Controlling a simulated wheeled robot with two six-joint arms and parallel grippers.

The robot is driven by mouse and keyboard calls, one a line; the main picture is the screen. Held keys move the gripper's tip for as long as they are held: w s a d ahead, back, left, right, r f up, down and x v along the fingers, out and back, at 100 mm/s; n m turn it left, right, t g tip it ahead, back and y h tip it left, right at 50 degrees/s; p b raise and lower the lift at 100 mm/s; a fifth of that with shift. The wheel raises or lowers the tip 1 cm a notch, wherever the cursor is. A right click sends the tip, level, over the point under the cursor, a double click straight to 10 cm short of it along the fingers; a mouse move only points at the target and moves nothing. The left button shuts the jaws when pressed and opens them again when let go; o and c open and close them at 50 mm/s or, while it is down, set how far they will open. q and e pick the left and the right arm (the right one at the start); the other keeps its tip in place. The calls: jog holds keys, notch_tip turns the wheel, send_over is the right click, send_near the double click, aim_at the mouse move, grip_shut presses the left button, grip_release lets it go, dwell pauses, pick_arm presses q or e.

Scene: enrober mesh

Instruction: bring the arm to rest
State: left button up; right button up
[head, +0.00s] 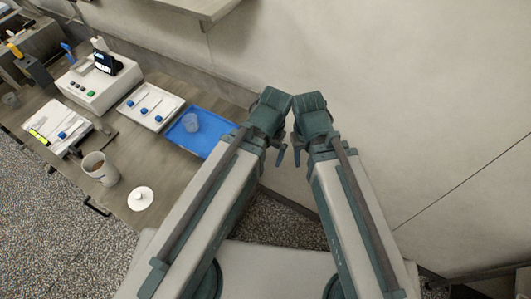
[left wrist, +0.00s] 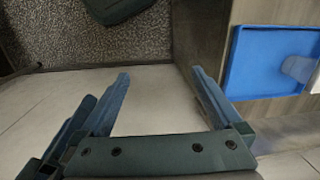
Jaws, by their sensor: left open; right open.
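My two arms reach forward side by side in the head view, their wrists close together in front of the pale wall. My right gripper (head: 297,156) points down beside the other wrist; its fingers are small and partly hidden here. My left gripper (head: 280,156) hangs just to its left, mostly hidden by its own wrist. In the left wrist view my left gripper (left wrist: 160,73) has its two fingers wide apart with nothing between them. Both grippers are open, and I see nothing held in either.
The wooden counter (head: 150,205) lies to the left.

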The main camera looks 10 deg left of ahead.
jog(key=shift+f, duration=0.1)
jog(key=shift+f+b, duration=0.9)
jog(key=shift+b, duration=0.1)
